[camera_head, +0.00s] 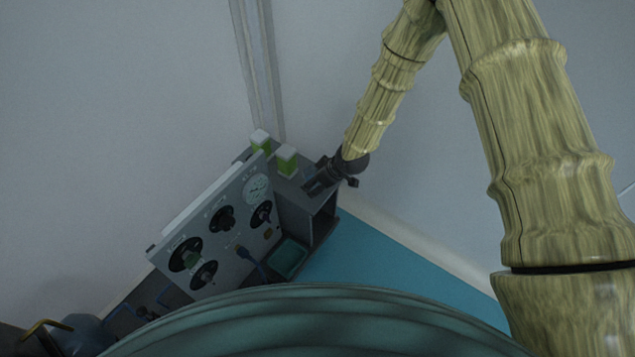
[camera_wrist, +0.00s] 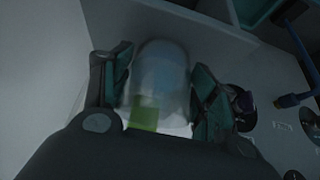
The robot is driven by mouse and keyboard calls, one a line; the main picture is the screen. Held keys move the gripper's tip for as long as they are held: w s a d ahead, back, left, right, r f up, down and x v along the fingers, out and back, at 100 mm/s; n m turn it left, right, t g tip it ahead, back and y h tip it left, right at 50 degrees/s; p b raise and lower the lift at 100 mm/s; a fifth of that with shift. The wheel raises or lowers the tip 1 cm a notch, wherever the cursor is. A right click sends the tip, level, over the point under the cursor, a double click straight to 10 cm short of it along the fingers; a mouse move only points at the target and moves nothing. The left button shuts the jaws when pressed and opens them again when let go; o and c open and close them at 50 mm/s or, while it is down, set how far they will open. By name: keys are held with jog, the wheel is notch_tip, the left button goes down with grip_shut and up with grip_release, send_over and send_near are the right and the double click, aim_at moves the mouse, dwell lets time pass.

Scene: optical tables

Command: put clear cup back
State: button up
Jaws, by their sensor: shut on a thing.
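In the wrist view, the clear cup (camera_wrist: 162,78) is a see-through, rounded shape between the two fingers of my gripper (camera_wrist: 158,88). The fingers are closed against its two sides. A green patch shows at the near end of the cup; I cannot tell whether it is inside or behind it. In the head view, my gripper (camera_head: 316,183) is at the right end of the top of a dark shelf unit (camera_head: 322,213). The cup cannot be made out there, and what lies under it is hidden.
Two green-and-white containers (camera_head: 287,160) stand on the shelf top, left of my gripper. A grey panel (camera_head: 222,235) with several black dials leans in front of the unit. A blue cable (camera_wrist: 294,98) hangs nearby. Walls close in behind; blue floor (camera_head: 375,265) lies to the right.

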jog(key=shift+f, duration=0.1)
jog(key=o, duration=1.1)
jog(key=shift+r, duration=0.3)
jog(key=p+v, duration=0.2)
jog(key=v, duration=0.9)
jog(key=shift+s+d+r+p, duration=0.15)
jog(key=shift+d+r+p, duration=0.05)
jog(key=shift+r+p, duration=0.2)
jog(key=shift+f, duration=0.1)
